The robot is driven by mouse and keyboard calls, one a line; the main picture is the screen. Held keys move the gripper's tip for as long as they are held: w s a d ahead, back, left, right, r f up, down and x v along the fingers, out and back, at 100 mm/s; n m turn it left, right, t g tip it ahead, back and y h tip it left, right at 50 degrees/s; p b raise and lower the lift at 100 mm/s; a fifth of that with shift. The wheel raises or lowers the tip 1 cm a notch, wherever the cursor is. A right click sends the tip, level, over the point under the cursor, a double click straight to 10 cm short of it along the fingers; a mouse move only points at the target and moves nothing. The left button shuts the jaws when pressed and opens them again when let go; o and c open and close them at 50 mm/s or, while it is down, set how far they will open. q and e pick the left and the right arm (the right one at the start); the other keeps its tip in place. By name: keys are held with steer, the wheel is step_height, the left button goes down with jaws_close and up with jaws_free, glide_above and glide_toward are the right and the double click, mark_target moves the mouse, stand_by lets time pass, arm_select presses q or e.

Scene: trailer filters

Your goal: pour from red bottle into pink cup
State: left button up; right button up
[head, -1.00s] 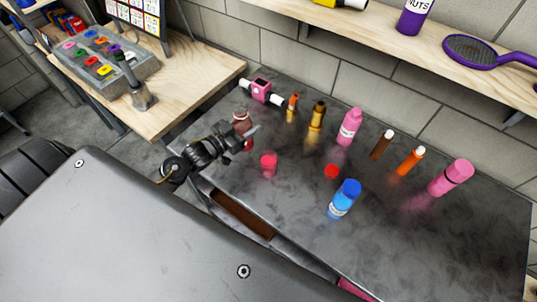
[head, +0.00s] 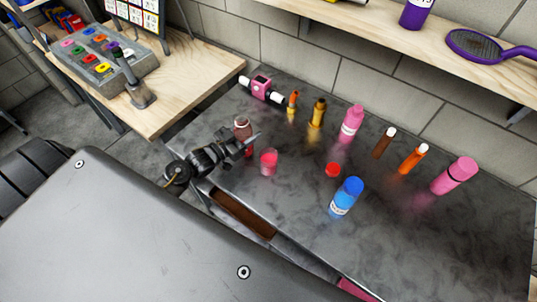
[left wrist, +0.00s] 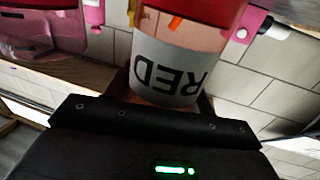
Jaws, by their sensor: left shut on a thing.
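The red bottle (head: 243,124) is a clear bottle with reddish contents, partly hidden by my left gripper (head: 247,143) in the head view. My left gripper is shut on it. In the left wrist view the red bottle (left wrist: 180,55) fills the middle, its white label reading RED upside down in the picture. The pink cup (head: 268,162), small and see-through, stands on the dark table just right of and below the gripper. The bottle is beside the cup, not over it. My right gripper is not in view.
The table (head: 300,215) is clear in front.

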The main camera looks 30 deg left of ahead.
arm_select(q)
steer(key=shift+m, duration=0.3)
steer(key=shift+d+r+m, duration=0.15)
steer(key=shift+m, duration=0.45)
steer(key=shift+d+m+g+y+b, duration=0.2)
steer(key=shift+m+g+y+b, duration=0.1)
steer(key=shift+m+b, duration=0.5)
steer(key=shift+s+d+f+m+b, duration=0.1)
steer(key=shift+d+f+m+b, duration=0.15)
steer(key=shift+m+b, duration=0.4)
steer(key=shift+s+d+f+m+b, duration=0.1)
steer(key=shift+d+f+m+b, duration=0.2)
steer(key=shift+m, duration=0.65)
steer(key=shift+a+f+m+y+b, duration=0.2)
steer(key=shift+f+m+y+b, duration=0.1)
steer(key=shift+m+b, duration=0.65)
steer(key=shift+w+a+f+m+b, duration=0.15)
steer(key=shift+a+f+m+b, duration=0.25)
steer(key=shift+m+b, duration=0.5)
steer(key=shift+r, duration=0.15)
steer(key=shift+a+r+m+g+y+b, duration=0.2)
steer(key=shift+m+g+y+b, duration=0.15)
steer(key=shift+m+b, duration=0.2)
